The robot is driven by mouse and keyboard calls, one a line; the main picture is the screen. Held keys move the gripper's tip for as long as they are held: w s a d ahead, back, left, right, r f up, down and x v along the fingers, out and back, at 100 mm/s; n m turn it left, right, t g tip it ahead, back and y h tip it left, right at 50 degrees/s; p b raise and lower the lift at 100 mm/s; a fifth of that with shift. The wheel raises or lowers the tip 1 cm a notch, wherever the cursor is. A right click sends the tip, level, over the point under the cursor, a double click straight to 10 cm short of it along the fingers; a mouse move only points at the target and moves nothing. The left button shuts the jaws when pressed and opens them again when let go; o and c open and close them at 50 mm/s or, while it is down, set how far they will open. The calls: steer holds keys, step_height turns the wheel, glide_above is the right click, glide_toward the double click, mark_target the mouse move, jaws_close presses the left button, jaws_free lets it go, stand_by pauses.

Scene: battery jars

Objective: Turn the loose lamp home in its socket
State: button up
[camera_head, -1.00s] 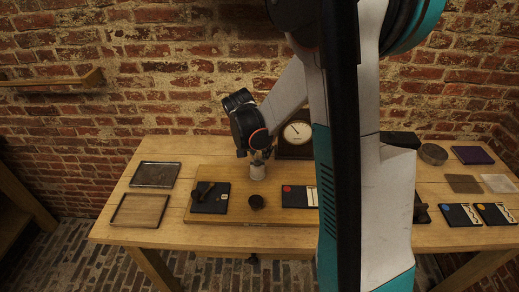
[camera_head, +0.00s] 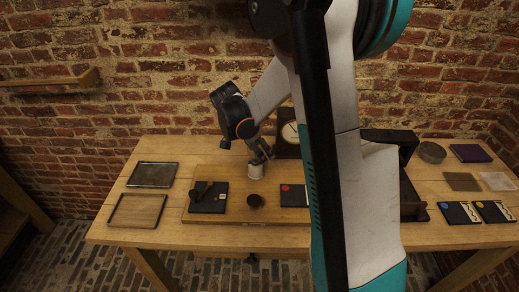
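A small pale cylinder (camera_head: 255,171), which looks like the lamp's socket, stands upright on the wooden board (camera_head: 230,217) near its back edge. Whether a lamp sits in its top is too small to tell. My gripper (camera_head: 262,157) is tilted just above and slightly right of the cylinder. Its fingers look spread apart, with nothing visible between them. Whether a finger touches the cylinder cannot be told.
A dark round cup (camera_head: 256,201) stands in front of the cylinder. A black plate with a handle (camera_head: 208,197) lies left, and a red-dotted card (camera_head: 293,195) right. A dial gauge (camera_head: 289,133) stands behind. Two trays (camera_head: 138,210) lie far left. My arm hides the right middle.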

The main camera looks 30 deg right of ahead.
steer(key=shift+r, duration=0.1)
steer(key=v, duration=1.2)
steer(key=s+a+r+n+t+y, duration=0.1)
steer(key=s+a+n+t+y, duration=0.1)
steer(key=s+a+n, duration=0.4)
steer(key=s+a+r+n+t+y, duration=0.2)
steer(key=s+a+n+t, duration=0.3)
steer(key=s+n, duration=0.7)
steer(key=shift+s+a+r+y, duration=0.2)
steer(key=shift+s+a+y, duration=0.2)
steer(key=shift+s+a, duration=0.7)
